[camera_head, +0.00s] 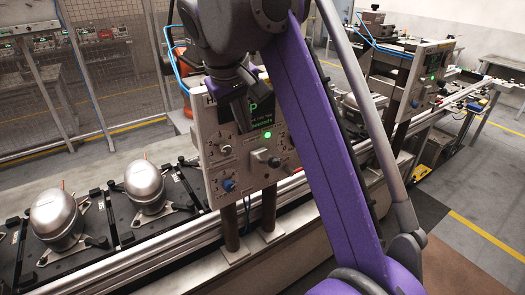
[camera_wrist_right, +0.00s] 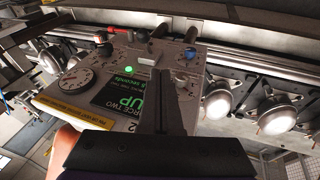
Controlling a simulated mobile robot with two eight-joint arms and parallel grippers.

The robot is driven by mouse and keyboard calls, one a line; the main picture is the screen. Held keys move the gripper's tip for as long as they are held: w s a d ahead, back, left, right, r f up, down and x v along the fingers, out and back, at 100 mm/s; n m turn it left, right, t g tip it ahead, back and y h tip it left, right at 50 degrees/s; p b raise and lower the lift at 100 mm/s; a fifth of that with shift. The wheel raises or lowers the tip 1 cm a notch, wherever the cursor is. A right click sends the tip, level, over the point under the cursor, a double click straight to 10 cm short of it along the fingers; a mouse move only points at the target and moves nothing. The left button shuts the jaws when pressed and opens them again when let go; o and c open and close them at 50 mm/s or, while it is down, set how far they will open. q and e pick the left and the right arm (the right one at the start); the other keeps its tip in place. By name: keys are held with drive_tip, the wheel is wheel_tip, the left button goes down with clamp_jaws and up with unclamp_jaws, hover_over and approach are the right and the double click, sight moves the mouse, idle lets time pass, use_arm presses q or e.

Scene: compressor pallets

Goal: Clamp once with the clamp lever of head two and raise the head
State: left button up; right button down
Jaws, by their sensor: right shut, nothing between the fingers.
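The control panel of head two (camera_head: 208,150) stands upright on two posts in the middle of the head view, with a lit green lamp and a dark display. In the right wrist view the panel (camera_wrist_right: 60,100) appears upside down, and green letters on its display read "UP". A lever with a dark knob (camera_head: 275,161) sticks out from its lower right; the knob also shows in the wrist view (camera_wrist_right: 104,48). A blue knob (camera_head: 228,184) is at lower left. My right gripper (camera_head: 241,122) is shut and empty in front of the display, above the knobs. My left gripper is not in view.
Silver compressor domes (camera_head: 145,182) sit on black pallets along the conveyor (camera_head: 150,240) at left. Another panel (camera_head: 432,75) with a green lamp stands farther right. A wire-mesh fence (camera_head: 110,90) is behind. My purple right arm hides part of the conveyor.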

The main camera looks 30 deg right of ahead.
use_arm(q)
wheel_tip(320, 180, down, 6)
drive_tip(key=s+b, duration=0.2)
drive_tip(key=b, duration=0.2)
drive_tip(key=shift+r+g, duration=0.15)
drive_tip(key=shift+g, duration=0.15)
use_arm(e)
drive_tip(key=s+d+x, duration=0.1)
drive_tip(key=d+x, duration=0.1)
drive_tip(key=x, duration=1.1)
drive_tip(key=shift+d+r, duration=0.15)
drive_tip(key=shift+r, duration=0.15)
drive_tip(key=shift+s+f, duration=0.1)
drive_tip(key=shift+f, duration=0.05)
use_arm(q)
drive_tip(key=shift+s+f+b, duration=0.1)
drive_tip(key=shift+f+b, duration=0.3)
drive_tip(key=shift+b, duration=0.05)
use_arm(e)
drive_tip(key=shift+s+f+t, duration=0.1)
drive_tip(key=shift+s+t, duration=0.1)
drive_tip(key=shift+t, duration=0.2)
